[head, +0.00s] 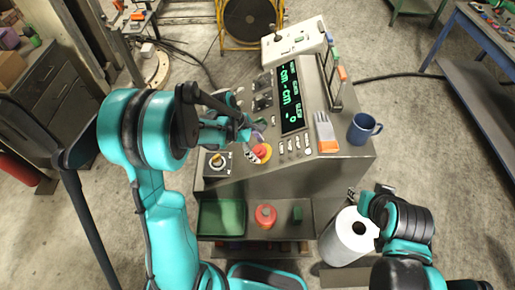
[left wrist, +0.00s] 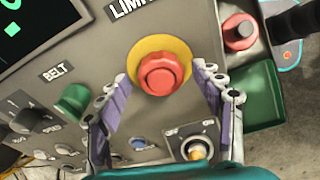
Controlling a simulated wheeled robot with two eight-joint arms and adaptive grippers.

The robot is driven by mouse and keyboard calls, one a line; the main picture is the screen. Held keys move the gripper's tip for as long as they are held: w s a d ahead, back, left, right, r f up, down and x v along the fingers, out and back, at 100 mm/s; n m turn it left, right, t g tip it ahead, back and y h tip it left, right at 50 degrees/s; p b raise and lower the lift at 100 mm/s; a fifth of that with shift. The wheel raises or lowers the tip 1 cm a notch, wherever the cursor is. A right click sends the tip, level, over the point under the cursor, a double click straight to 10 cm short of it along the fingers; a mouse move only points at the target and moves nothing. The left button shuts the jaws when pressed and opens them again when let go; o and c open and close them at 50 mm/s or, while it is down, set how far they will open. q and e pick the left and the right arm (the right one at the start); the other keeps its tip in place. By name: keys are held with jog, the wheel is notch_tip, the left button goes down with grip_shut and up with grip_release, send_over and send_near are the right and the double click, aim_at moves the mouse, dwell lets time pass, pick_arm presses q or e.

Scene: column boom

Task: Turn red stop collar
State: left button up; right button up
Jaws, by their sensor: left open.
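The red stop collar (left wrist: 160,74) is a round red knob on a yellow disc on the sloped grey console face. In the head view the red stop collar (head: 261,151) is partly hidden by my gripper. My left gripper (head: 251,143) is open over it. In the left wrist view the fingers of my left gripper (left wrist: 160,82) stand on either side of the red knob, with visible gaps; I cannot tell their exact height above the panel. My right gripper (head: 360,200) is at the lower right by a white roll, and its finger state is unclear.
A key switch (left wrist: 194,148) and a green BELT button (left wrist: 75,102) sit close to the knob. A second red button unit (head: 266,215) and a green tray (head: 222,217) are on the lower shelf. A blue mug (head: 362,129) and the white roll (head: 347,238) stand right.

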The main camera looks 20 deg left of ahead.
pick_arm(q)
jog(key=shift+d+f, duration=0.1)
jog(key=shift+f, duration=0.15)
jog(key=c, duration=1.2)
jog(key=shift+o, duration=0.2)
